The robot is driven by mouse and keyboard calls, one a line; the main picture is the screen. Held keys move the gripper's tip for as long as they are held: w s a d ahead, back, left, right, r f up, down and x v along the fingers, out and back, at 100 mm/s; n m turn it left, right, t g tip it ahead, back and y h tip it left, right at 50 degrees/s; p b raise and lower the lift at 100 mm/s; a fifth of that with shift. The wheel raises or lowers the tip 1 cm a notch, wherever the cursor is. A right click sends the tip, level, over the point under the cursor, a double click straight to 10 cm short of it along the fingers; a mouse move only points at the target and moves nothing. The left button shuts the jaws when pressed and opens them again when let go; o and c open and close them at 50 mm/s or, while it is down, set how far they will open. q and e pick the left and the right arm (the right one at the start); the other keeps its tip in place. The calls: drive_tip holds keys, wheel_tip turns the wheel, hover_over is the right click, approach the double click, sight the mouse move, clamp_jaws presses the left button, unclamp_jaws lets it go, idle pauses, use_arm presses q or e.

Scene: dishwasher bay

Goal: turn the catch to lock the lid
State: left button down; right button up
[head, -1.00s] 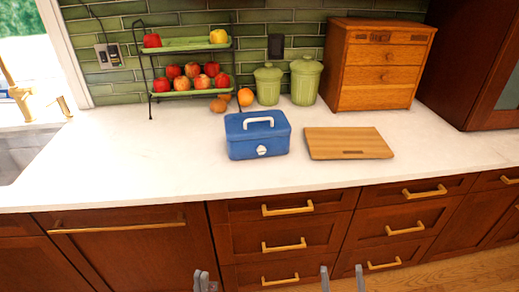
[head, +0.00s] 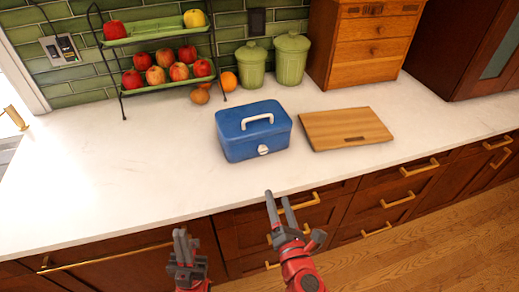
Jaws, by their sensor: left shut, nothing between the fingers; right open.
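A blue box (head: 231,142) with a closed lid and a white handle (head: 257,121) on top stands on the white counter. The round white catch (head: 263,150) is on its front face, near the top edge. My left gripper (head: 180,236) is shut and empty, low in front of the counter, left of the box. My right gripper (head: 277,198) is open and empty at the counter's front edge, below the catch in the picture and apart from it. Nothing hides the catch.
A wooden cutting board (head: 346,129) lies just right of the box. Behind are green canisters (head: 291,60), a wooden drawer cabinet (head: 370,50) and a two-tier fruit rack (head: 160,88). The counter (head: 110,170) left of the box is clear.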

sight(263, 152)
drive_tip(key=p+x, duration=0.2)
drive_tip(key=x, duration=1.3)
drive_tip(key=shift+w+p, duration=0.2)
drive_tip(key=shift+p, duration=0.2)
drive_tip(key=shift+x, duration=0.75)
drive_tip(key=shift+f, duration=0.1)
clamp_jaws()
